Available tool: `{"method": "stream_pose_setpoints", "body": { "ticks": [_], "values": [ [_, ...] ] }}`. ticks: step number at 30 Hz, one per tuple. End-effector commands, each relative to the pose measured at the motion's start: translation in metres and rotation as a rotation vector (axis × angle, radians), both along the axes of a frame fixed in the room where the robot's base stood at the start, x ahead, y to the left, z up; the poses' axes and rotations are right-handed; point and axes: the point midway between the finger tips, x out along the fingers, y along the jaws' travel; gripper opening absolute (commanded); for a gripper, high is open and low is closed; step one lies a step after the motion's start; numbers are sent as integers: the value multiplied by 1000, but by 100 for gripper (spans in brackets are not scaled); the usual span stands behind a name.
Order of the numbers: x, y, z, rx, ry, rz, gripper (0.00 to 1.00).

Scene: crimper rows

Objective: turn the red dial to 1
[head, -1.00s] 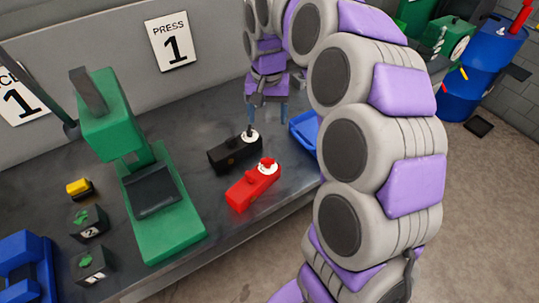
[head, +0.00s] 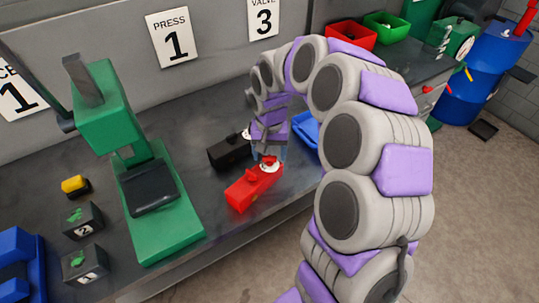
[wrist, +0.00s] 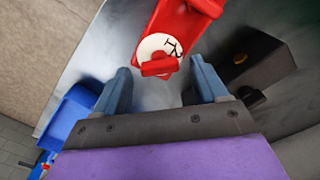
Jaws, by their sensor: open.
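The red dial (wrist: 159,65) is a red knob on a white disc with black marks, at one end of a red box (head: 250,190). In the head view the box lies on the dark bench near its front edge, and my gripper (head: 268,157) is over its dial end. In the wrist view the blue-grey fingertips of my gripper (wrist: 160,82) are apart, one on each side of the dial, with nothing held. The disc's marks are partly hidden and too small to read surely.
A black box (head: 228,153) with a white disc lies just behind the red one. A blue tray (head: 306,132) is to the right. A green press (head: 160,200) stands to the left, with small dark blocks (head: 83,219) beside it. The bench between press and red box is clear.

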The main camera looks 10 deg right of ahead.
Motion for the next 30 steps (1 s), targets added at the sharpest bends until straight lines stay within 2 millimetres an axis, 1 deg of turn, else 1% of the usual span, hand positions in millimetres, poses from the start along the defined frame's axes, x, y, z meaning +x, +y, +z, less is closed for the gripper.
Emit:
{"method": "stream_pose_setpoints", "body": {
  "ticks": [3, 11, 14, 27, 29, 30],
  "values": [
    [0, 0, -6, 0, 1, 0, 72],
    [0, 0, -7, 0, 1, 0, 72],
    [0, 0, -7, 0, 1, 0, 65],
    [0, 0, -7, 0, 1, 0, 23],
    [0, 0, -7, 1, 2, 0, 17],
    [0, 0, -7, 0, 1, 0, 16]
  ]
}}
